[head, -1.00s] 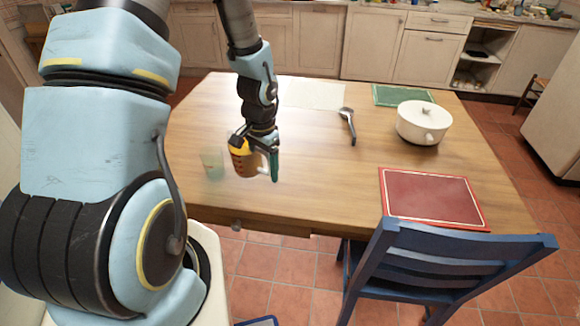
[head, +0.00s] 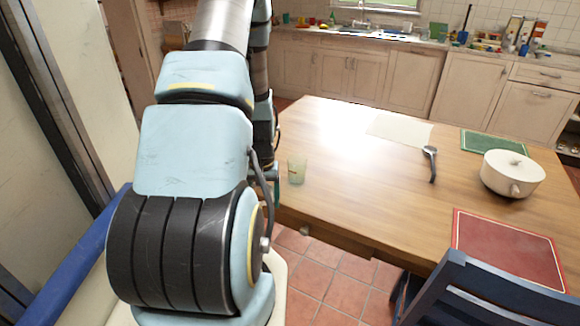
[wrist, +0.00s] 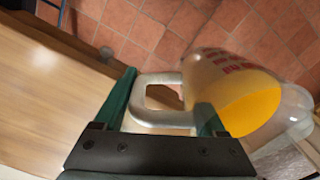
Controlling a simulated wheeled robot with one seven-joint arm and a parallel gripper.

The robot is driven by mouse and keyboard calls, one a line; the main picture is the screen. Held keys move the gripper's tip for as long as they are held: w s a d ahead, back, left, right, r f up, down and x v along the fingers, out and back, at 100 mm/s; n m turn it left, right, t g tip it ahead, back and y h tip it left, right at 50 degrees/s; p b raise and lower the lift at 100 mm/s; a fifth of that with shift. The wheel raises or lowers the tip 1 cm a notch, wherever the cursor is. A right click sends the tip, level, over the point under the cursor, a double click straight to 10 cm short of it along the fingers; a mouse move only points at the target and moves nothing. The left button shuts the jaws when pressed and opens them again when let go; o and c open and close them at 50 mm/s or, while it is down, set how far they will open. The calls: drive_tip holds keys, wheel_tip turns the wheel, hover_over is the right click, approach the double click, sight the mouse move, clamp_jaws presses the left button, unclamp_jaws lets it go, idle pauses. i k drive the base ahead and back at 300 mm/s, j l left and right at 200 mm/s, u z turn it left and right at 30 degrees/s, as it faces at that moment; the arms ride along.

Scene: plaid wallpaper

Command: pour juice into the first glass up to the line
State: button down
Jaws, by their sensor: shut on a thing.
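A pale green see-through glass (head: 297,170) stands upright near the table's left edge in the head view. No fill line or juice can be made out on it. My gripper (wrist: 165,112) is shut on the pale handle of a clear jug (wrist: 205,75) in the wrist view. The jug has red markings and holds orange juice. Behind it I see floor tiles, with the table off to the left. In the head view my own arm hides the gripper and the jug. I cannot tell how far the jug is tilted.
The wooden table (head: 350,200) is mostly clear around the glass. A blue chair (head: 470,290) stands at the front right.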

sight(297, 171)
drive_tip(key=k+j+u, duration=0.1)
drive_tip(key=j+u, duration=0.25)
drive_tip(key=j, duration=0.15)
drive_tip(key=j+u, duration=0.7)
drive_tip(key=j, duration=0.25)
drive_tip(key=i, duration=0.05)
